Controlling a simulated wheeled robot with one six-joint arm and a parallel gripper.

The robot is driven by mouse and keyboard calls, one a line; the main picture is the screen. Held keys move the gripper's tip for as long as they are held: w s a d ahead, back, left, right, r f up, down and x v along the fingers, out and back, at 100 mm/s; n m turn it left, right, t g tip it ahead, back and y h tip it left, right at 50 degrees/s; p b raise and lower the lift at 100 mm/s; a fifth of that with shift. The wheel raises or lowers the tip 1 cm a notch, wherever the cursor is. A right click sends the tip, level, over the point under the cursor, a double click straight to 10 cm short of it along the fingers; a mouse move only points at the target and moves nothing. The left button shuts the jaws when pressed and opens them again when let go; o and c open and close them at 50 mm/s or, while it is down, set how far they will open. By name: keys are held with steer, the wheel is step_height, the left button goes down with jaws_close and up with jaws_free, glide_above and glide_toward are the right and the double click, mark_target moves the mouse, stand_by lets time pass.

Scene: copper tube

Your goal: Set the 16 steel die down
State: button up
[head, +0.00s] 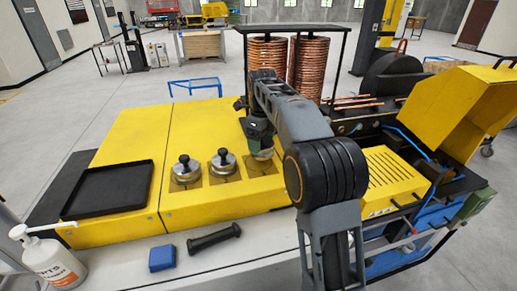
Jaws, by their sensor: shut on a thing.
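My gripper (261,145) points down over the right square seat (262,168) on the yellow bench top. It is shut on a steel die (263,155), whose round grey lower edge shows just under the jaws. I cannot tell whether this die touches the seat, and no size mark is legible. Two more steel dies with black knobs stand upright to its left, one in the left seat (186,172) and one in the middle seat (223,164). My arm hides part of the bench to the right of the gripper.
A black tray (108,190) lies at the bench's left. A blue block (162,258), a black-handled tool (214,238) and a white pump bottle (52,262) are along the front. Copper coils (268,66) stand behind, and yellow machine covers (470,110) are at right.

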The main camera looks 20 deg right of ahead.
steer(key=f, duration=0.2)
steer(key=a+f+p, duration=0.1)
steer(key=shift+w, duration=0.25)
steer(key=shift+d+f, duration=0.1)
steer(key=shift+f, duration=0.35)
steer(key=shift+f, duration=0.15)
steer(key=o, duration=1.4)
steer(key=shift+c, duration=0.2)
